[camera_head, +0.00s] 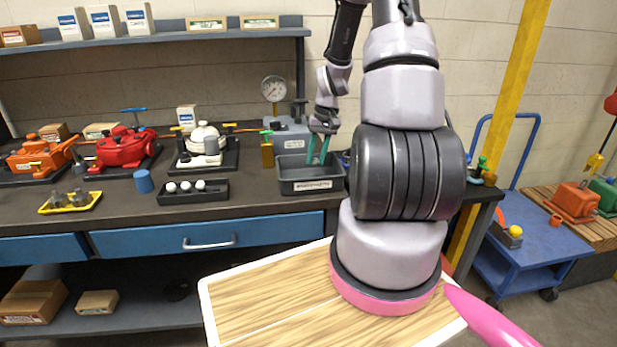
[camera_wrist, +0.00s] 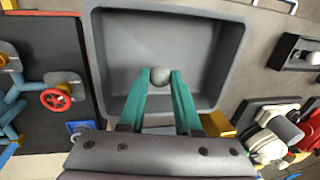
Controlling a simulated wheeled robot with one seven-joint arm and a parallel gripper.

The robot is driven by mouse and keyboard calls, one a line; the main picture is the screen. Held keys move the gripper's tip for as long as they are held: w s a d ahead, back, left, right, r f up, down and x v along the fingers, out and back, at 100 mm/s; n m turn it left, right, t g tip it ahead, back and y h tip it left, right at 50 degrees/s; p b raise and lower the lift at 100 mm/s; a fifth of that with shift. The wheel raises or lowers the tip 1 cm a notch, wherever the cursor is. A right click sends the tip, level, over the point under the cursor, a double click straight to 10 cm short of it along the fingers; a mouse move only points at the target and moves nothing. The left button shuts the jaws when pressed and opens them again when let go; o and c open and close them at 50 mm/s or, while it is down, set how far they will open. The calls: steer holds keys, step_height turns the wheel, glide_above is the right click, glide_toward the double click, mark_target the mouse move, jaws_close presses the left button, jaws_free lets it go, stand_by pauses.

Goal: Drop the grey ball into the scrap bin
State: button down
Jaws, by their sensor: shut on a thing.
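The grey ball (camera_wrist: 161,76) sits between the tips of my gripper's teal fingers in the wrist view. My gripper (camera_wrist: 160,80) is shut on it, and the fingers reach in over the grey scrap bin (camera_wrist: 115,60). In the head view the bin (camera_head: 312,174) stands on the dark workbench with a label on its front. My gripper (camera_head: 318,150) points down into its opening there. The ball is hidden in the head view. The wrist view does not show clearly how high the ball is above the bin floor.
A black tray with white-topped pieces (camera_head: 193,191) and a blue cylinder (camera_head: 143,181) stand left of the bin. A yellow block (camera_head: 267,155) stands just beside it. Red (camera_head: 125,148) and white (camera_head: 203,143) machines are farther left. A pressure gauge (camera_head: 273,88) rises behind.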

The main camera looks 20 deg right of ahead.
steer(key=c, duration=0.5)
jaws_free()
steer(key=r, duration=0.3)
steer(key=d+r, duration=0.1)
steer(key=r, duration=0.3)
steer(key=d+r, duration=0.1)
steer(key=r, duration=0.2)
steer(key=shift+s+r, duration=0.3)
